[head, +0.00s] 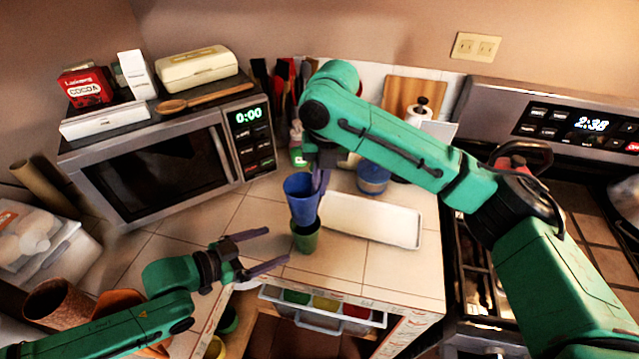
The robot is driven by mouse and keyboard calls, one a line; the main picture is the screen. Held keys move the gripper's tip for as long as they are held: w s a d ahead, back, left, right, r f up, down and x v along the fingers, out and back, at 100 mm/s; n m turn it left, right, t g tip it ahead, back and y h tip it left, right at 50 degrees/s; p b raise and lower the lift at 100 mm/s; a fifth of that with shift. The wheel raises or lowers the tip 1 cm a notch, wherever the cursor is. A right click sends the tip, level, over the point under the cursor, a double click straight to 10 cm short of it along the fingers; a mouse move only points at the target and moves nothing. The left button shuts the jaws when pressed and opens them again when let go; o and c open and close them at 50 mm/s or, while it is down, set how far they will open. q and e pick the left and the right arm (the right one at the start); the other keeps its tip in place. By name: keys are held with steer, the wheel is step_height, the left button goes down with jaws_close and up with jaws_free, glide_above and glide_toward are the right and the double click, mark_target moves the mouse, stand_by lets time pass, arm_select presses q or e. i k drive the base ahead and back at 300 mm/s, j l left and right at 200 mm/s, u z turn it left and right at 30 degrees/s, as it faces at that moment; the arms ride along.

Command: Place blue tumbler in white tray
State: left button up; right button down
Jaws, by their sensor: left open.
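The blue tumbler (300,205) is upright at the counter's middle, directly over or partly inside a green tumbler (305,239); I cannot tell whether they touch. My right gripper (321,184) reaches down from above, with its fingers at the right side of the blue tumbler's rim, and appears shut on it. The white tray (385,222) is a long, empty rectangle just right of the tumblers. My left gripper (277,249) is open and empty, low over the counter's front edge, left of the green tumbler.
A microwave (160,170) with boxes on top stands at the left back. A blue-banded jar (373,180) sits behind the tray. A green-capped bottle (297,145) is behind the tumblers. The stove (478,285) is to the right. An open drawer (325,305) shows below.

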mark_target(394, 226)
steer(key=k+l, duration=0.15)
steer(key=k, duration=0.35)
steer(key=k+l, duration=0.15)
steer(key=k, duration=0.35)
